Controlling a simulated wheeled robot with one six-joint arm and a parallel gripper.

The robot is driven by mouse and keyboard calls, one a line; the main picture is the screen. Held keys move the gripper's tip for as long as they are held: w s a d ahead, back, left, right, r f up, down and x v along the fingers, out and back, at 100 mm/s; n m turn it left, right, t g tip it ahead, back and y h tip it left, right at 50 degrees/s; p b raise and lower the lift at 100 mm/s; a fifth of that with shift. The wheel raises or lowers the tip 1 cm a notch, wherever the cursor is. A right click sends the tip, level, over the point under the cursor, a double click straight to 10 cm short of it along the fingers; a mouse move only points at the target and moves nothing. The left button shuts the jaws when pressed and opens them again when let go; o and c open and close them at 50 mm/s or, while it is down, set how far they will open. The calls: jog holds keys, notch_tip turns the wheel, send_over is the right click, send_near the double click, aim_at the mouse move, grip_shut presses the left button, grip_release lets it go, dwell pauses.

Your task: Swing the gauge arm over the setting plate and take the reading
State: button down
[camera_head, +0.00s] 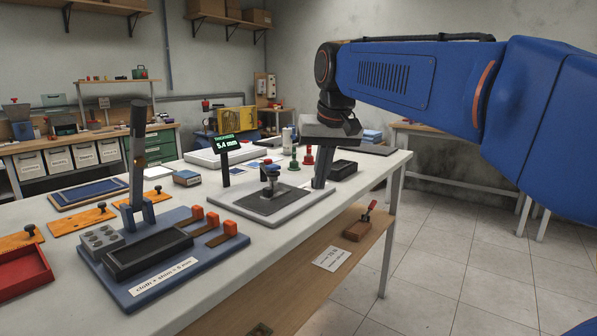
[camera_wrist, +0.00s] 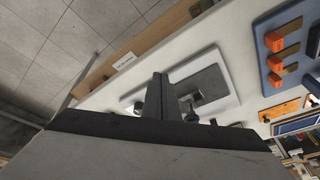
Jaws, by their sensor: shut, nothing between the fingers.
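The thickness gauge stands on the bench in the head view. It has a pale base (camera_head: 295,205) with a dark plate (camera_head: 262,204) and a small metal gauge arm (camera_head: 270,180) with a blue-topped knob over that plate. Its display (camera_head: 227,145) on a black post reads 5.4 mm. My gripper (camera_head: 320,184) points down with its fingers together and empty, just right of the gauge arm and apart from it in this view. In the wrist view my gripper (camera_wrist: 158,82) hides part of the base (camera_wrist: 228,72). The gauge arm (camera_wrist: 192,102) shows beside the fingers.
A blue fixture (camera_head: 185,262) with an upright lever and orange blocks stands front left. A red tray (camera_head: 22,275) is at the left edge. Red and green knobs (camera_head: 308,157) and a black box (camera_head: 343,170) stand behind my gripper. The bench's right edge is close.

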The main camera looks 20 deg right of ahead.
aim_at(267, 166)
jog(key=w+d+r+n+t+y, duration=0.1)
jog(key=w+d+r+n+y, duration=0.15)
jog(key=w, duration=0.45)
jog(key=w+d+r+n+y, duration=0.1)
jog(key=w+d+r+y, duration=0.25)
jog(key=w, duration=0.35)
jog(key=x, duration=0.9)
jog(key=shift+w+d+f, duration=0.15)
jog(key=shift+w+f, duration=0.2)
jog(key=shift+f, duration=0.05)
jog(key=shift+w+a, duration=0.1)
jog(key=shift+a, duration=1.05)
jog(key=shift+w+a, duration=0.1)
jog(key=shift+a, duration=0.75)
jog(key=shift+a+h, duration=0.15)
jog(key=shift+h, duration=0.15)
